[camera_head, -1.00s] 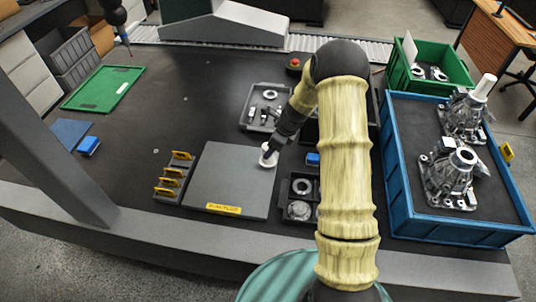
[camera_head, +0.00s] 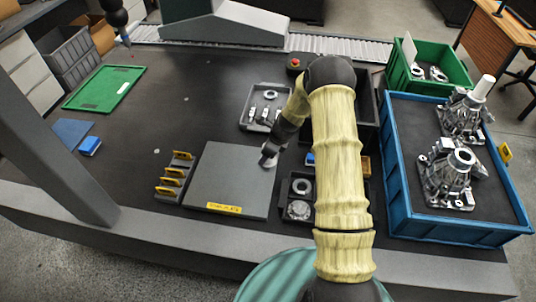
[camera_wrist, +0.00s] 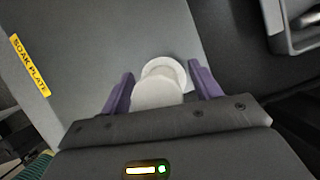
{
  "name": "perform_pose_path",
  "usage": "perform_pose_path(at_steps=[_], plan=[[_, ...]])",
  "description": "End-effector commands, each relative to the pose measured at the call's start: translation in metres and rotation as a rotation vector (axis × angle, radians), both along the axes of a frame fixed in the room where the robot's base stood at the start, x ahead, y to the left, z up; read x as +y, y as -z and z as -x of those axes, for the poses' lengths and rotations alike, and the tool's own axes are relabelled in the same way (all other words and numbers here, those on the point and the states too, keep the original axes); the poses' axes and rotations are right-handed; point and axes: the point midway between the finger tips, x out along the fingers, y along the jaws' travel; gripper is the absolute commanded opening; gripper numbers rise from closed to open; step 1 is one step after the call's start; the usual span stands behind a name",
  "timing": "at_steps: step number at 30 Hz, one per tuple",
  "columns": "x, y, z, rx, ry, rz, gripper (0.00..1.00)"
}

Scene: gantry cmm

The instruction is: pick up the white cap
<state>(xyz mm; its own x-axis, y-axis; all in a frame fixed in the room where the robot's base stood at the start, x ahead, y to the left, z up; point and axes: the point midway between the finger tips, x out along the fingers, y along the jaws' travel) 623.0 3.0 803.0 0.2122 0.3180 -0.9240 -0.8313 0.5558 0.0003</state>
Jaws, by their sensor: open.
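The white cap (camera_wrist: 158,90) is on the grey soak plate (camera_wrist: 85,30), near the plate's right edge in the head view. In the wrist view it shows as a round flange with a paler, narrower part toward me, between the two purple fingers of my gripper (camera_wrist: 163,92). The fingers are apart, one on each side of the cap, with gaps visible. In the head view my gripper (camera_head: 268,160) is low over the plate's right edge, and the cap (camera_head: 271,165) is partly hidden by it.
A grey tray of metal parts (camera_head: 243,122) is behind the plate (camera_head: 215,175). A dark tray with round parts (camera_head: 288,198) is to its right. A slotted rack with yellow tabs (camera_head: 182,157) stands left. A blue crate (camera_head: 400,222) with castings is farther right. Open table lies left.

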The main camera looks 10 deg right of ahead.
Motion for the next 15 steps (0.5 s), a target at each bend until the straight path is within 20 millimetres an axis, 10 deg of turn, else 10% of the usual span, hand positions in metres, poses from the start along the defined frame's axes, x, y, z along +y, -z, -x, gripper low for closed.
perform_pose_path(at_steps=[12, 15], plan=[[0.0001, -0.0004, 0.0001, 0.0, 0.0, 0.0, 0.63], [-0.0001, -0.0004, 0.0, 0.0, 0.0, 0.0, 0.45]])
